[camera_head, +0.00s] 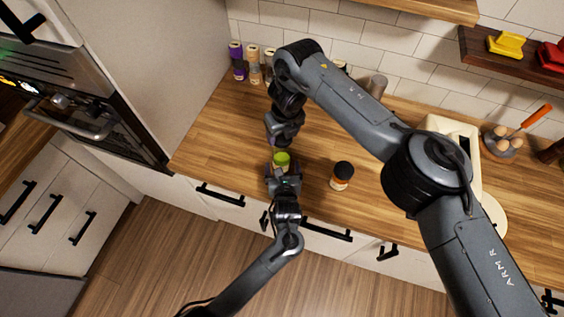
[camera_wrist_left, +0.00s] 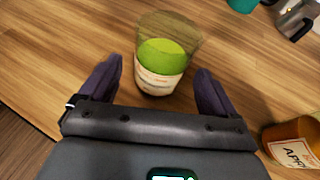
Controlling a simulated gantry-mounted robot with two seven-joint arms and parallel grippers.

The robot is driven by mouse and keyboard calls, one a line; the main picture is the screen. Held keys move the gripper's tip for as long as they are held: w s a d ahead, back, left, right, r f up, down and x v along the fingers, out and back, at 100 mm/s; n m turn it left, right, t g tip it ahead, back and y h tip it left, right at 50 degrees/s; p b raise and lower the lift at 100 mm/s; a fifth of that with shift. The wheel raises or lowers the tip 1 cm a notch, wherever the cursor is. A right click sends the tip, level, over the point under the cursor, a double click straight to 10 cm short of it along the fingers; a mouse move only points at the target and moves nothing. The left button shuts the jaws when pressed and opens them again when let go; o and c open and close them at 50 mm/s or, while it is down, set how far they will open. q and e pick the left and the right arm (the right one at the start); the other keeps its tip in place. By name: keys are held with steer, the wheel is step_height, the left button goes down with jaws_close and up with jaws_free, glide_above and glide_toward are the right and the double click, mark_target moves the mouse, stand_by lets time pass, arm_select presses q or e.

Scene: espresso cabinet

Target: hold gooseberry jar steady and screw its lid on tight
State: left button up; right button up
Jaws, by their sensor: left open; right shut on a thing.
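The gooseberry jar (camera_head: 282,159) stands upright near the counter's front edge, green inside. The left wrist view shows this clear glass jar (camera_wrist_left: 160,84) with a pale label, a green fill and no lid visible on top. My left gripper (camera_head: 283,170) is open, its two dark fingers (camera_wrist_left: 157,88) on either side of the jar with gaps between. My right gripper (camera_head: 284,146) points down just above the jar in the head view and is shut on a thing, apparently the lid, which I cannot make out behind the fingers.
An apricot jar (camera_head: 342,175) with a dark lid stands to the right; its label shows in the left wrist view (camera_wrist_left: 292,146). Several spice jars (camera_head: 253,62) line the back wall. The counter (camera_head: 215,130) left of the grippers is clear.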

arm_select(q)
steer(key=shift+w+f, duration=0.3)
steer(key=shift+w, duration=0.35)
steer(key=shift+c, duration=0.3)
steer(key=c, duration=1.5)
steer(key=shift+c, duration=0.2)
arm_select(e)
steer(key=shift+f, duration=2.45)
steer(key=shift+f, duration=0.1)
steer(key=shift+f, duration=0.8)
steer(key=shift+f, duration=0.5)
